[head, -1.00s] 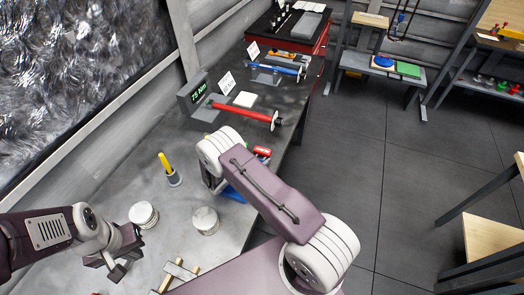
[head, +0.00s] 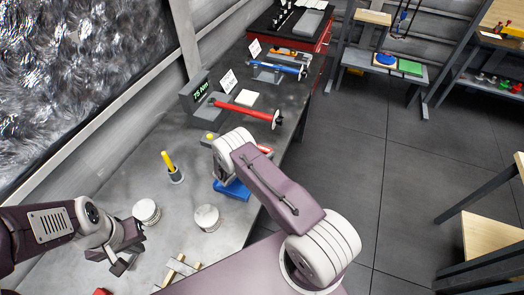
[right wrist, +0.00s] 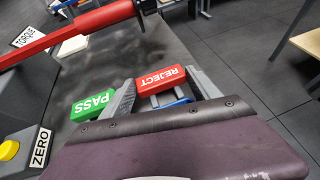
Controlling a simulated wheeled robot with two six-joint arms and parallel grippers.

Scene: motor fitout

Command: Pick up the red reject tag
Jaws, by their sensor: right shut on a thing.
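The red reject tag (right wrist: 161,80), a small block with white REJECT lettering, lies between the two fingers of my right gripper (right wrist: 162,92) in the right wrist view. The gripper is shut on it. In the head view part of the red tag (head: 265,151) shows beyond my right arm, which hides the right gripper's fingers. The green PASS tag (right wrist: 93,104) lies just outside the left finger in the wrist view. My left gripper (head: 121,264) hangs over the near left of the bench; its jaw opening is unclear.
A blue holder (head: 232,190) stands by the right arm. A red torque wrench (head: 243,110) rests beyond, beside the 75 Nm display (head: 200,92). Two pale cylinders (head: 147,212) (head: 207,218) and a yellow-handled tool (head: 168,162) stand on the bench (head: 125,185).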

